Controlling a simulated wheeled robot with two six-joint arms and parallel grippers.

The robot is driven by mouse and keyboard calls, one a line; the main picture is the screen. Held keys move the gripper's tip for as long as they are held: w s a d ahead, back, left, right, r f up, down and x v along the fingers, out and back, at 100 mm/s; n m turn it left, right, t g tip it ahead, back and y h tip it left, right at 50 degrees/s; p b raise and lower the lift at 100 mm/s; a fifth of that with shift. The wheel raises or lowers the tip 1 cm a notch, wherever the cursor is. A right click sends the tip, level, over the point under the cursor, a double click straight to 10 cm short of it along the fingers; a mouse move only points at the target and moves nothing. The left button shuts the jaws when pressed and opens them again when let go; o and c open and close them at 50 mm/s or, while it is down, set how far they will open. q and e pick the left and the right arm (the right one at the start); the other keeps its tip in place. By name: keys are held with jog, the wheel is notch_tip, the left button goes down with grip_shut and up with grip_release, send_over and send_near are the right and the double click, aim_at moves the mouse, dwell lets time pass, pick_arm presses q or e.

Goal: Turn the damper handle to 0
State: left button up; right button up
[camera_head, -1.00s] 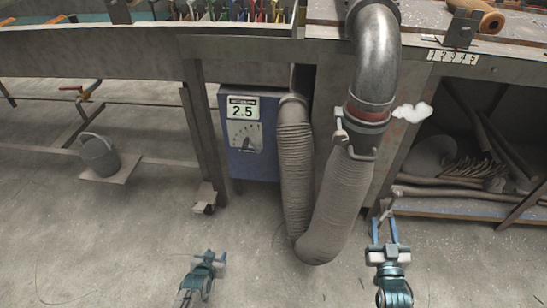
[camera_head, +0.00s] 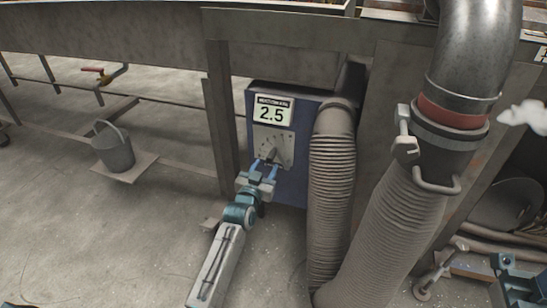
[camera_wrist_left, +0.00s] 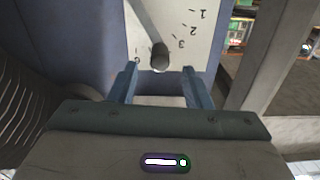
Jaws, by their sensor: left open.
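The damper handle (camera_wrist_left: 160,55) is a grey rod with a rounded end, mounted on a white scale plate (camera_head: 271,138) on a blue box. In the left wrist view it comes down from the top, its end just ahead of and between my fingertips, and the marks 1, 2 and 3 show to its right. Gripper and dial hide much of it in the head view. The display (camera_head: 273,111) above reads 2.5. My left gripper (camera_head: 265,167) is open at the plate; it also shows in the left wrist view (camera_wrist_left: 160,80). My right gripper is partly visible at bottom right, its fingers unclear.
A ribbed hose (camera_head: 331,190) stands just right of the blue box (camera_head: 291,188), and a thicker hose (camera_head: 390,235) with a metal elbow is further right. A bench leg (camera_head: 219,125) is close on the left. A bucket (camera_head: 113,150) stands further left.

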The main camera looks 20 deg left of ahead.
aim_at(272, 155)
pick_arm(q)
jog(key=w+b, duration=0.2)
jog(key=w, duration=0.5)
jog(key=shift+w+d, duration=0.1)
jog(key=shift+w, duration=0.3)
grip_shut()
jog(key=shift+f, duration=0.1)
